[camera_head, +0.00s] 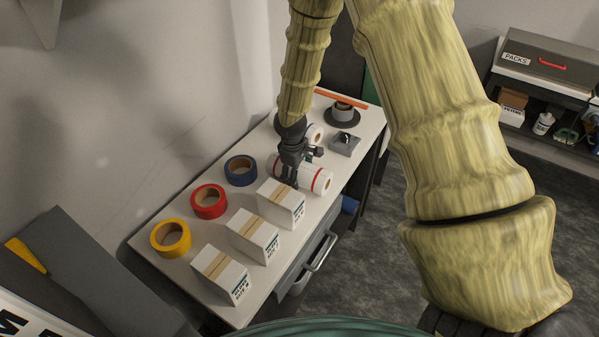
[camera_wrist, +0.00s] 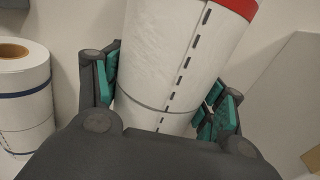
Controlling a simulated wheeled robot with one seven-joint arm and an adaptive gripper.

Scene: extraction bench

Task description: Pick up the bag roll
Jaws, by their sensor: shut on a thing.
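Whether the roll touches the bench top is hard to tell. The gripper hides part of the roll.
The bench (camera_head: 190,277) holds three white boxes (camera_head: 254,235) in front and yellow (camera_head: 157,245), red (camera_head: 196,207) and blue (camera_head: 230,176) tape rolls behind. A second, blue-striped white roll (camera_wrist: 22,105) stands nearby. A grey metal block (camera_head: 344,147) sits to the right.

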